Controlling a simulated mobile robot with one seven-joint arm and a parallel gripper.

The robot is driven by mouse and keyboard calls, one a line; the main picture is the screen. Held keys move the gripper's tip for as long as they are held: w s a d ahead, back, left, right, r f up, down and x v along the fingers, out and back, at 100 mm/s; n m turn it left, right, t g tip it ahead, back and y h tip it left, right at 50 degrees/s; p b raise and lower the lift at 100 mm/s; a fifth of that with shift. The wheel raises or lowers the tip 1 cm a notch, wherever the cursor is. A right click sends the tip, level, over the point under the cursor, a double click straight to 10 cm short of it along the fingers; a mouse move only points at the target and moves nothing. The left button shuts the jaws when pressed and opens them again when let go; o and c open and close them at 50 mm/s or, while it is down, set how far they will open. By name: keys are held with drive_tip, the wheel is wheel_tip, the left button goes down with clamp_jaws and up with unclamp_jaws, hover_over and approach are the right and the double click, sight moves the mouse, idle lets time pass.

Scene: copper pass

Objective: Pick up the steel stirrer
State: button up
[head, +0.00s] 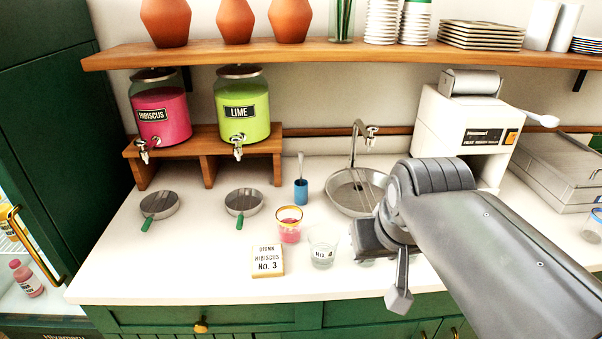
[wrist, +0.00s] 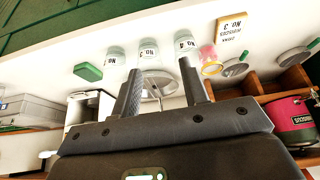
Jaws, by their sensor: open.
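The steel stirrer (head: 300,159) is a thin pale stick standing upright in a small blue cup (head: 301,190) on the white counter, left of the sink. Only its upper part shows; the cup hides the lower end. My gripper (wrist: 160,85) is open in the wrist view, with nothing between its two dark fingers. In the head view my gripper hangs over the counter in front of the sink, to the right of and nearer than the blue cup, and is partly hidden by my arm. I cannot make out the stirrer in the wrist view.
A pink drink glass (head: 289,230), a clear glass (head: 322,252) and a drink card (head: 267,261) stand in front of the cup. The sink (head: 345,194) with its tap is to its right. Two strainers (head: 243,202) lie left. Dispensers stand behind, under a wooden shelf (head: 330,52).

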drive_tip(key=w+a+r+n+g, duration=0.1)
drive_tip(key=w+r, duration=0.3)
drive_tip(key=w, duration=0.3)
drive_tip(key=w+a+r, duration=0.1)
drive_tip(key=w+r, duration=0.4)
drive_tip(key=w, duration=0.2)
drive_tip(key=n+g, duration=0.4)
hover_over(301, 163)
drive_tip(key=w, duration=0.1)
drive_tip(key=f, duration=0.7)
drive_tip(key=shift+d+f, duration=0.3)
drive_tip(key=shift+f, duration=0.1)
drive_tip(key=shift+w+a+f, duration=0.1)
drive_tip(key=shift+w+f, duration=0.05)
drive_tip(key=shift+f, duration=3)
drive_tip(key=shift+s+a+f, duration=0.1)
drive_tip(key=shift+s+f, duration=0.1)
drive_tip(key=shift+f, duration=1.1)
drive_tip(key=shift+s+a+f, duration=0.1)
drive_tip(key=shift+s+f, duration=0.05)
drive_tip(key=shift+f, duration=1.15)
drive_tip(key=shift+c, duration=0.4)
